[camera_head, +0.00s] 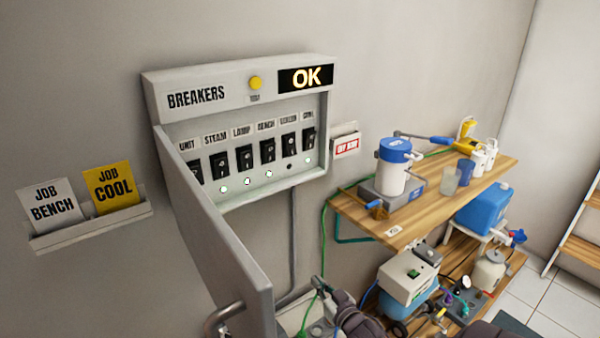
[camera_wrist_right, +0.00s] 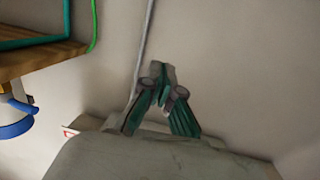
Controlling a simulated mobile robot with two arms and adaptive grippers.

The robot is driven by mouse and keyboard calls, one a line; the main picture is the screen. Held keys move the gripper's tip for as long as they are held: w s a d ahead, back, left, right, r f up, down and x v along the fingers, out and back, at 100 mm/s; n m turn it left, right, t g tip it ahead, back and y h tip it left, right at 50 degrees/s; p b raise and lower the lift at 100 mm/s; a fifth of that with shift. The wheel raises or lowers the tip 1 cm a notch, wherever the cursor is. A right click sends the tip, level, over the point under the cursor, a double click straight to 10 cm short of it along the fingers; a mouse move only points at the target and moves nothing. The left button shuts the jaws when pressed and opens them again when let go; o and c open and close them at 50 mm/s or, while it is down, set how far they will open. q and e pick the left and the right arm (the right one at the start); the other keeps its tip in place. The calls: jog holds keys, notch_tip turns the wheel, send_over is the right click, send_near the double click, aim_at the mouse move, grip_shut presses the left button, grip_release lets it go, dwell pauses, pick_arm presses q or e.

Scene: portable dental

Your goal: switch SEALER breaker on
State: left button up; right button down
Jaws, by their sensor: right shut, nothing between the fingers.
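The white breaker box (camera_head: 233,188) is on the wall with its door (camera_head: 215,235) swung open toward me. The SEALER breaker (camera_head: 289,145) is a black rocker, second from the right in the row. The small light below it (camera_head: 289,166) is dark, while the visible lights of its neighbours glow. My right gripper (camera_head: 319,284) is low in the head view, below the box and apart from the breakers. In the right wrist view, my right gripper (camera_wrist_right: 168,72) is shut and empty in front of the wall. My left gripper is not in view.
The open door hides part of the UNIT breaker. The box display (camera_head: 306,77) reads OK beside a yellow button (camera_head: 255,83). A card holder (camera_head: 90,232) hangs at left. A wooden shelf (camera_head: 345,207) with equipment stands right. A grey conduit (camera_head: 293,235) runs below the box.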

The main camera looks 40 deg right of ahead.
pick_arm(q)
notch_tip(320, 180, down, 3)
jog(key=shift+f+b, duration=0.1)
jog(key=shift+b, duration=1)
pick_arm(e)
notch_tip(320, 180, up, 28)
jog(key=s+d+n+t+y, duration=0.1)
jog(key=n+t, duration=0.1)
jog(key=t, duration=0.6)
jog(key=shift+s+d+r, duration=0.2)
jog(key=shift+s, duration=0.05)
jog(key=p, duration=0.3)
send_near(292, 149)
notch_tip(292, 149, up, 5)
jog(key=w, duration=0.2)
jog(key=w+f, duration=0.1)
jog(key=w, duration=0.1)
jog(key=shift+w+d+f+p, duration=0.2)
jog(key=shift+w+d+p, duration=0.05)
jog(key=shift+d+p, duration=0.1)
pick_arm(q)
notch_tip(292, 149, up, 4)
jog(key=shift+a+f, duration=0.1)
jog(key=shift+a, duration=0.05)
pick_arm(e)
jog(key=shift+w+f, duration=0.15)
jog(key=shift+w, duration=0.2)
